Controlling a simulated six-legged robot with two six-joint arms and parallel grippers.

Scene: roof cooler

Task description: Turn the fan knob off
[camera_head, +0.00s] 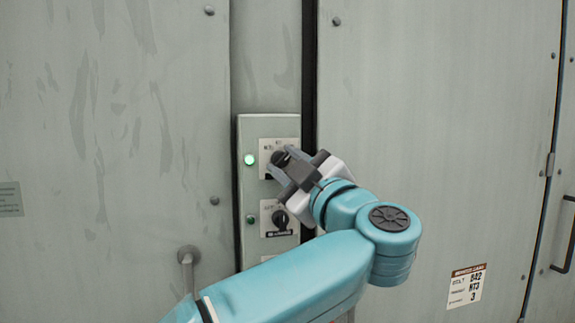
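A narrow control box (243,240) on the grey-green cabinet carries two dark rotary knobs, one above the other. The upper knob (279,158) is partly hidden by my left gripper (279,167), whose fingertips are at it, one on each side as far as I can see. I cannot tell whether the fingers press on it or how it is turned. A green lamp (250,159) beside it is lit. The lower knob (280,219) is free, and the lamp (250,219) beside it is dark. The label lettering is too small to read. My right gripper is not in view.
A grey handle (187,257) sticks out of the left panel (120,130), below and left of the box. The right door (440,110) is flat and bears a label (466,286). A dark handle (567,238) is at the far right edge.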

